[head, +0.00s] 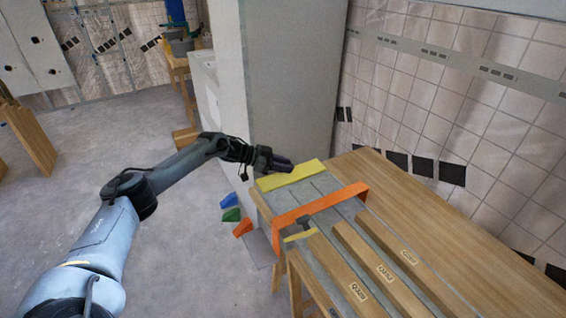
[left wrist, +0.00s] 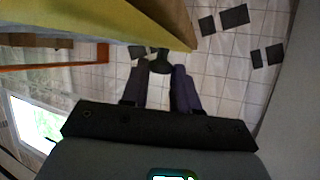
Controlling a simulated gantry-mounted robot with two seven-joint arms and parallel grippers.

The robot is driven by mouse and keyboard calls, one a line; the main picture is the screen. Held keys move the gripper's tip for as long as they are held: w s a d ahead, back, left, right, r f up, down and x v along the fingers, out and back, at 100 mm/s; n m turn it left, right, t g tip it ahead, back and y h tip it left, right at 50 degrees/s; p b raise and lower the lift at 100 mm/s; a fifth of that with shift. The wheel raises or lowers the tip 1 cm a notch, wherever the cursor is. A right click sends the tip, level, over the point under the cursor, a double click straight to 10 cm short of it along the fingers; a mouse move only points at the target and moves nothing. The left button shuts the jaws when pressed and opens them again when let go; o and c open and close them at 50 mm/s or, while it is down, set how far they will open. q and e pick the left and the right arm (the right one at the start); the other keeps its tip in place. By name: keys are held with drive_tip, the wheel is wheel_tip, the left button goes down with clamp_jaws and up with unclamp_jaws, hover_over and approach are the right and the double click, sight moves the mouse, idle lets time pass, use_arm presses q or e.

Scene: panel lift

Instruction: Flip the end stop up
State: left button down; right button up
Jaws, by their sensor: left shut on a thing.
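The end stop looks to be the yellow bar (head: 290,175) across the far end of the grey bed on the bench. It also fills the top left of the left wrist view (left wrist: 95,22). My left gripper (head: 287,166) is at this bar's far side. In the left wrist view its fingers (left wrist: 160,82) are shut on a small dark knob (left wrist: 160,64) beside the yellow bar. How the knob joins the bar is hidden. My right gripper is not in view.
An orange arch (head: 320,203) spans the grey bed. Several labelled wooden boards (head: 385,265) lie nearer. Blue, green and orange blocks (head: 231,214) are left of the bench. A grey pillar (head: 290,80) stands behind; the wooden bench top (head: 430,205) is bare at right.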

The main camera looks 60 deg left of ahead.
sight(289, 180)
use_arm(q)
drive_tip(key=d+r+m+y+p, duration=0.1)
drive_tip(key=p, duration=0.3)
drive_tip(key=d+r+m+y+p, duration=0.1)
drive_tip(key=p, duration=0.4)
drive_tip(key=shift+s+r, duration=0.15)
drive_tip(key=shift+r, duration=0.15)
drive_tip(key=d+m+y+p, duration=0.1)
drive_tip(key=p, duration=0.2)
drive_tip(key=d+m+y+p, duration=0.1)
drive_tip(key=y+p, duration=0.1)
drive_tip(key=p, duration=0.2)
drive_tip(key=shift+s+d+r+m, duration=0.15)
drive_tip(key=shift+d+m, duration=0.1)
drive_tip(key=shift+m, duration=0.15)
drive_tip(key=shift+d+m+y+p, duration=0.5)
drive_tip(key=shift+d+y+p, duration=0.1)
drive_tip(key=shift+p, duration=0.2)
drive_tip(key=shift+d+f+m+y+p, duration=0.25)
drive_tip(key=shift+d+m+y+p, duration=0.15)
drive_tip(key=shift+m+y, duration=0.1)
drive_tip(key=shift+s+d+f+m+t+y, duration=0.1)
drive_tip(key=shift+d+f+m+t+y, duration=0.25)
drive_tip(key=shift+d+m+y, duration=0.35)
drive_tip(key=shift+s+d+f+m+t+y+b, duration=0.1)
drive_tip(key=shift+d+f+m+t+y+b, duration=0.25)
drive_tip(key=shift+d+m+y+b, duration=0.35)
drive_tip(key=shift+a+f, duration=0.1)
drive_tip(key=c, duration=0.9)
unclamp_jaws()
